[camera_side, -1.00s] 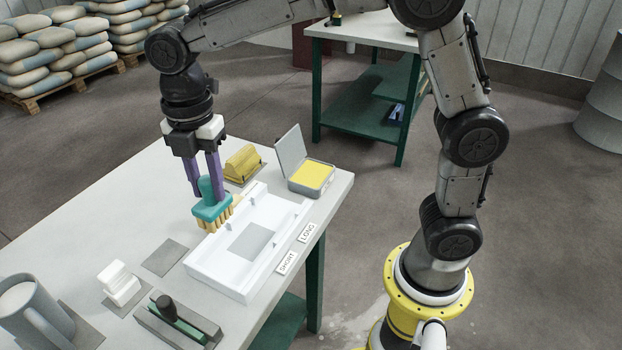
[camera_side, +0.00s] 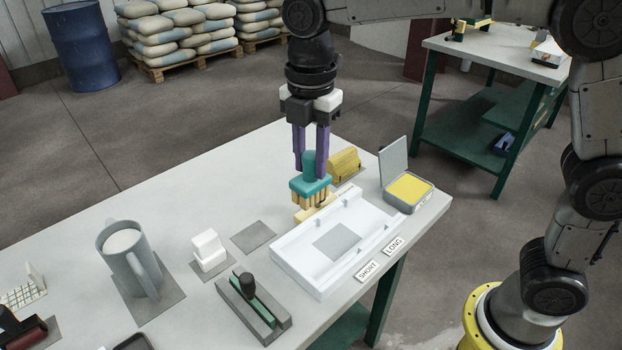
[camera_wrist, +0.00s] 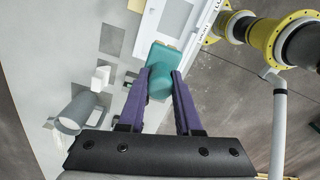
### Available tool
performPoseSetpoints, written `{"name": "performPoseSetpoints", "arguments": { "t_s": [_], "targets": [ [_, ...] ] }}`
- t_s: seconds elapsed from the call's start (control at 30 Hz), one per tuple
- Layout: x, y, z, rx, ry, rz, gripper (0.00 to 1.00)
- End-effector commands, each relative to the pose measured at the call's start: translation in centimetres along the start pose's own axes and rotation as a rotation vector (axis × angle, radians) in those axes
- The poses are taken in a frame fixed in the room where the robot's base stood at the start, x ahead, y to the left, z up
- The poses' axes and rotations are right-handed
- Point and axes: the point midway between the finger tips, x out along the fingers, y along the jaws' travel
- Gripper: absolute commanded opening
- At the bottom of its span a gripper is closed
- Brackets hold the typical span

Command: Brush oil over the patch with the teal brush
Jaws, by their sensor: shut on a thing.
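My gripper (camera_side: 311,168) has purple fingers and is shut on the teal brush (camera_side: 311,187), holding it upright with its yellow bristles down. The brush is at the back left edge of the white tray (camera_side: 297,260); whether the bristles touch the tray or hang just above it I cannot tell. The grey patch (camera_side: 337,241) lies on the tray floor, to the right of and in front of the brush. In the wrist view the teal brush (camera_wrist: 160,70) sits between the purple fingers (camera_wrist: 160,85) and hides part of the tray. The open tin (camera_side: 408,190) with a yellow filling stands right of the tray.
A yellow block (camera_side: 345,163) stands behind the brush. A mug (camera_side: 130,255), white blocks (camera_side: 208,248) and a green-and-grey tool (camera_side: 252,305) stand left and in front. SHORT (camera_side: 367,271) and LONG (camera_side: 394,246) labels lie along the tray's front right. The back left tabletop is clear.

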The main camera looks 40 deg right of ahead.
Motion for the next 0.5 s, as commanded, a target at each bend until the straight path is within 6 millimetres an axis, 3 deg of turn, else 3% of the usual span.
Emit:
{"name": "performPoseSetpoints", "arguments": {
  "t_s": [0.07,0.27,0.5],
  "targets": [
    [-1.6,0.1,0.0,0.0,0.001,0.005,0.0],
    [-1.4,-0.1,4.3,0.106,0.0,-0.001,0.0],
    [-1.4,-1.4,11.8,0.291,-0.001,0.001,0.0]
  ]
}}
